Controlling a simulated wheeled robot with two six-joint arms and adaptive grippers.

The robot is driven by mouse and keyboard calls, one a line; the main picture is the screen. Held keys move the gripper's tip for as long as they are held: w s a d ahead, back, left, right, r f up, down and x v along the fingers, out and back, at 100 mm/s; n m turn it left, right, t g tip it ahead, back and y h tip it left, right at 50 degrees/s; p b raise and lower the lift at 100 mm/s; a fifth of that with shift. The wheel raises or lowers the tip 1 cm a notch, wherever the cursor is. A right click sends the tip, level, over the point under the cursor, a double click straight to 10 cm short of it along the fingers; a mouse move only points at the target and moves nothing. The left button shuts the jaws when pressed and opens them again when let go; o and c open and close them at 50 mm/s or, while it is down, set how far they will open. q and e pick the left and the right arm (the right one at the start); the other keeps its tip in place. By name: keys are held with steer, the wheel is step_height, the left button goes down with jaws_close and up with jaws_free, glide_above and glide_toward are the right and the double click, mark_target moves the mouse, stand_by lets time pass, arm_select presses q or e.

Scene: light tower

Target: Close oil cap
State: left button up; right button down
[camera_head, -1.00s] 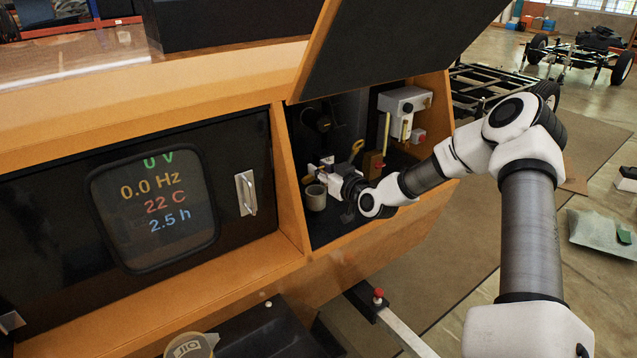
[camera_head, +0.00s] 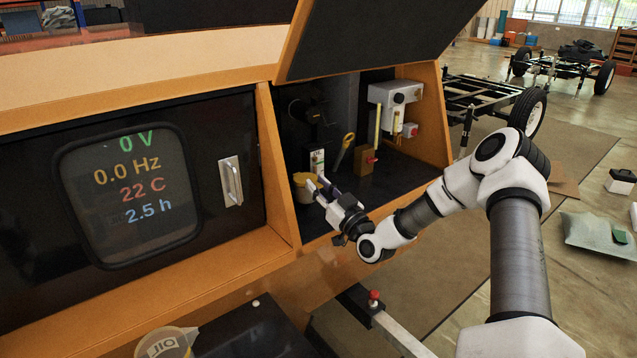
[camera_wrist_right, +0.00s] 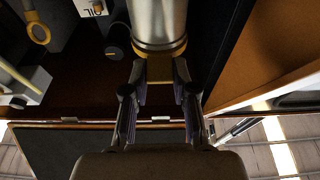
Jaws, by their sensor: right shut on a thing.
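The yellow oil cap (camera_head: 303,178) sits at the top of the grey filler neck (camera_head: 305,195) inside the open compartment. In the right wrist view the metal filler neck (camera_wrist_right: 158,18) shows with a yellow rim, and the cap's yellow tab (camera_wrist_right: 159,68) lies between the fingers. My right gripper (camera_head: 318,186) is shut on the cap; it also shows in the right wrist view (camera_wrist_right: 160,78). Whether the cap is fully seated cannot be told. My left gripper is not in view.
A raised dark hatch (camera_head: 375,35) hangs above the compartment. Behind the neck are a white OIL-labelled box (camera_head: 317,160), a yellow-handled dipstick (camera_head: 345,145) and a grey control box (camera_head: 395,93). The orange frame post (camera_head: 279,165) stands close on the left. An oil container (camera_head: 166,343) is at the bottom.

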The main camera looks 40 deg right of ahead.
steer(key=shift+a+f, duration=0.1)
steer(key=shift+f, duration=0.45)
steer(key=c, duration=1.2)
jaws_free()
steer(key=shift+o, duration=1.4)
steer(key=shift+w, duration=0.1)
step_height(320, 180, up, 10)
